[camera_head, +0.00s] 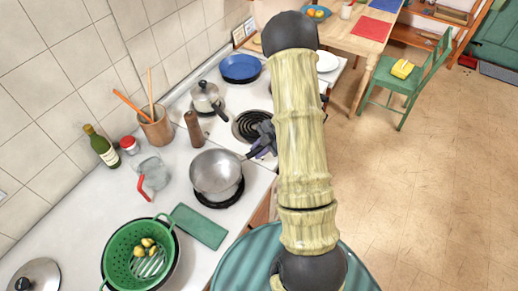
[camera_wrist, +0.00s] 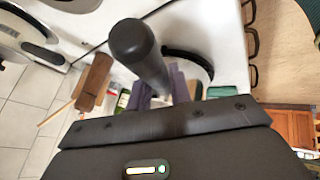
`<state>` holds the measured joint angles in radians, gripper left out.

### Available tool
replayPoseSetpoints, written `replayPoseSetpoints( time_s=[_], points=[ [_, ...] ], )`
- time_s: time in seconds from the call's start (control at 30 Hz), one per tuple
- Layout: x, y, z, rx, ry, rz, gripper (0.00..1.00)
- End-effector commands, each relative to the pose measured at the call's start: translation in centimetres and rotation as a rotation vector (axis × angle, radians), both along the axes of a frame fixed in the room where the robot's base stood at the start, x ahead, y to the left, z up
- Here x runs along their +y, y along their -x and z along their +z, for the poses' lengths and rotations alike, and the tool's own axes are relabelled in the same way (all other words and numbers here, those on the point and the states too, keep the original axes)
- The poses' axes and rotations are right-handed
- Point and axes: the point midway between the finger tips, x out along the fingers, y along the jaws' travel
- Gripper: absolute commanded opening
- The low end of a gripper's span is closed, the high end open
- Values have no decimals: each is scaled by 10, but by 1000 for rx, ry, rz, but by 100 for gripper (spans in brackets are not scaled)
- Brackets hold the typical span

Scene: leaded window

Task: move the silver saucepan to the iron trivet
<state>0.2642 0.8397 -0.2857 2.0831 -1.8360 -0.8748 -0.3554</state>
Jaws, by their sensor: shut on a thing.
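The silver saucepan (camera_head: 213,170) is at mid-left in the head view, open and empty, its dark handle pointing up and right. My gripper (camera_head: 265,140) is shut on that handle. The wrist view shows the thick dark handle (camera_wrist: 140,50) between purple finger pads (camera_wrist: 160,92). The black iron trivet (camera_head: 226,201) is on the white counter directly below the saucepan, with its front part showing and the rest hidden. I cannot tell whether the saucepan touches it or hangs just above. In the wrist view a black curved edge (camera_wrist: 190,52) shows beside the handle.
A coil burner (camera_head: 250,126) and a lidded pot (camera_head: 206,97) are behind. A pepper mill (camera_head: 194,130), utensil crock (camera_head: 157,128) and glass jug (camera_head: 152,172) stand nearby on the left. A green cloth (camera_head: 199,226) and green colander (camera_head: 122,245) lie in front.

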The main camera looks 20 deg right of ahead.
Motion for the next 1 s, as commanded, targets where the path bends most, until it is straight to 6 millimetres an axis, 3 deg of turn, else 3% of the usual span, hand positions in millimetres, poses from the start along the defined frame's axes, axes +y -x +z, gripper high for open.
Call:
replayPoseSetpoints(
  time_s=[0.43, 0.47, 0.57, 1.0],
  points=[
    [-1, 0, -2, 2, 5, 1, 0],
    [-1, 0, -2, 2, 6, 1, 24],
    [0, 0, -2, 2, 5, 1, 44],
    [-5, 2, 4, 0, 6, 1, 46]
  ],
)
